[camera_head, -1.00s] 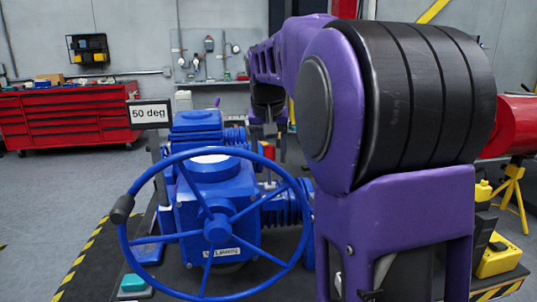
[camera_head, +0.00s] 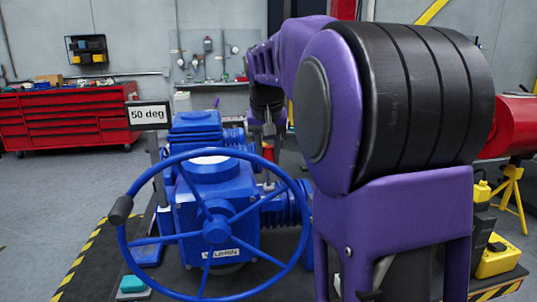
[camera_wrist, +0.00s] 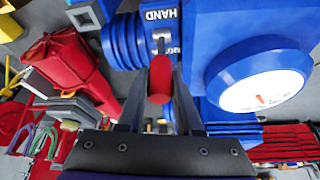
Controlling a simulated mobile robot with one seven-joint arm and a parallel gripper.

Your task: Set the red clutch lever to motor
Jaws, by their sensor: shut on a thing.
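The blue valve actuator (camera_head: 185,200) stands in front of me with a large blue handwheel (camera_head: 213,232) on its near side. The red clutch lever (camera_wrist: 160,78) shows in the wrist view as a red grip on a thin metal rod, beside a plate marked HAND; the other marking is partly covered. My gripper (camera_wrist: 161,95) is shut on the red grip, one finger on each side. In the head view the red lever grip (camera_head: 268,154) shows just below my gripper (camera_head: 267,135), right of the actuator's top. The actuator's white dial (camera_wrist: 262,80) is to the right in the wrist view.
A "50 deg" sign (camera_head: 149,115) stands at the left of the actuator. A teal button box (camera_head: 133,284) lies at the front left. A red tool chest (camera_head: 65,120) is at the back left. Yellow stands (camera_head: 510,195) are at the right. My arm covers much of the right side.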

